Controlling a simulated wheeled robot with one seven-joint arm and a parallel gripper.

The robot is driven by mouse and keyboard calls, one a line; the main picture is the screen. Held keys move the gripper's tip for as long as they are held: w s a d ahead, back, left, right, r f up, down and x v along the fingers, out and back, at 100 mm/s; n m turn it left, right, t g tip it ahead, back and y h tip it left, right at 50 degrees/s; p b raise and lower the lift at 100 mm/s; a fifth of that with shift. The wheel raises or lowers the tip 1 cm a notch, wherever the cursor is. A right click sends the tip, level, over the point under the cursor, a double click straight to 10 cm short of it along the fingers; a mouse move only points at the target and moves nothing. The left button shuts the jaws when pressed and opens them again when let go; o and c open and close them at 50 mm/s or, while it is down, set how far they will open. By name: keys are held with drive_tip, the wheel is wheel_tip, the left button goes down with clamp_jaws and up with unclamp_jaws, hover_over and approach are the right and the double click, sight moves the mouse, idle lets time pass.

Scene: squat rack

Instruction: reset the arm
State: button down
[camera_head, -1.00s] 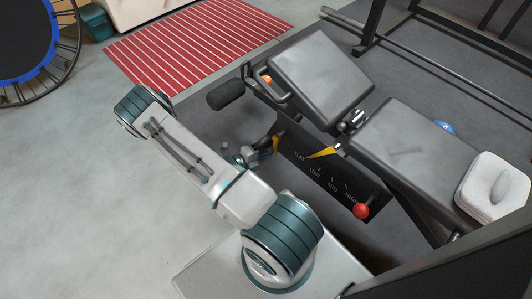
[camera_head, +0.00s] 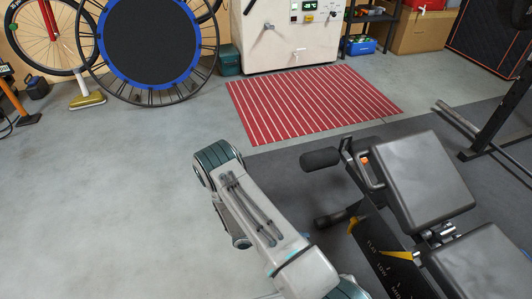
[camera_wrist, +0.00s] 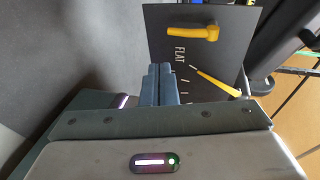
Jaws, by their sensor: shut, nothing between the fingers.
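My arm (camera_head: 255,215) reaches up from the bottom of the head view, bent at its elbow, left of the adjustable bench (camera_head: 425,180). My gripper is hidden in the head view. In the wrist view my gripper (camera_wrist: 160,75) shows as two blue-grey fingers pressed together, shut and empty. Beyond them is the bench's dark dial plate (camera_wrist: 165,28) marked FLAT, with a yellow handle (camera_wrist: 190,32) and a yellow pointer (camera_wrist: 218,83). The fingers appear in front of the plate's lower left part; I cannot tell the gap between them.
A red striped mat (camera_head: 310,105) lies behind the arm. A round trampoline (camera_head: 150,45) and a bicycle wheel (camera_head: 48,35) stand at the back left. A white machine (camera_head: 290,40) stands behind the mat. The grey floor (camera_head: 110,200) on the left is clear.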

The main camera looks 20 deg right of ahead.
drive_tip(key=a+r+m+g+y+p, duration=0.15)
drive_tip(key=r+m+y+p, duration=0.5)
drive_tip(key=r, duration=1.35)
drive_tip(key=a+r+m+g+y+p, duration=0.1)
drive_tip(key=a+r+m+p, duration=0.2)
drive_tip(key=r+m+p, duration=1.2)
drive_tip(key=s+a+r+m+t+y+p, duration=0.1)
drive_tip(key=s+r+m+t+y+p, duration=0.1)
drive_tip(key=r, duration=1.1)
drive_tip(key=s+a+r+m+t+y+p, duration=0.2)
drive_tip(key=r+m, duration=0.5)
drive_tip(key=r, duration=0.5)
drive_tip(key=s+a+r+m+t+y+p, duration=0.2)
drive_tip(key=s+r+m+t+y+p, duration=0.1)
drive_tip(key=r, duration=1)
drive_tip(key=shift+s+a+r+m+p, duration=0.15)
drive_tip(key=shift+s+r+m+p, duration=0.15)
drive_tip(key=shift+s+m+p, duration=0.9)
drive_tip(key=shift+s+n+p, duration=0.15)
drive_tip(key=shift+n+p, duration=0.2)
drive_tip(key=shift+p, duration=0.2)
